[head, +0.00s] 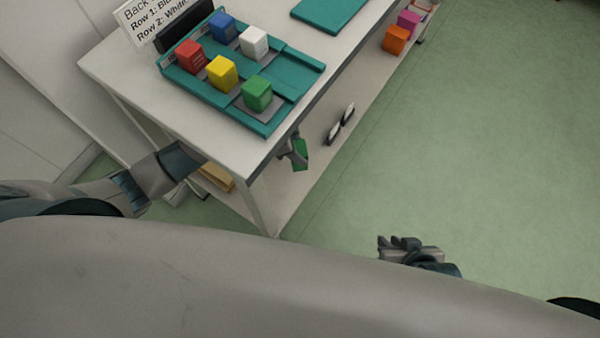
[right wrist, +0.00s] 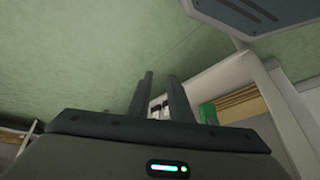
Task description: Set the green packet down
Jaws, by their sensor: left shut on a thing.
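The green packet (head: 301,153) is in my left gripper (head: 294,150), which is shut on it. They are beside the table's near edge, lower than the tabletop and over the lower shelf. The table hides part of my left arm. My right gripper (head: 384,246) is over the floor to the right of the table, apart from it and empty. Its two fingers (right wrist: 160,97) stand apart in the right wrist view. A green patch (right wrist: 208,113) shows there beside brown wood; I cannot tell whether it is the packet.
On the white table (head: 130,68), a teal tray (head: 292,84) holds several coloured boxes, including a green one (head: 257,94). The lower shelf (head: 318,150) carries glasses (head: 340,124), an orange box (head: 396,39), a pink box (head: 409,21) and a wooden item (head: 216,177). Floor at right is clear.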

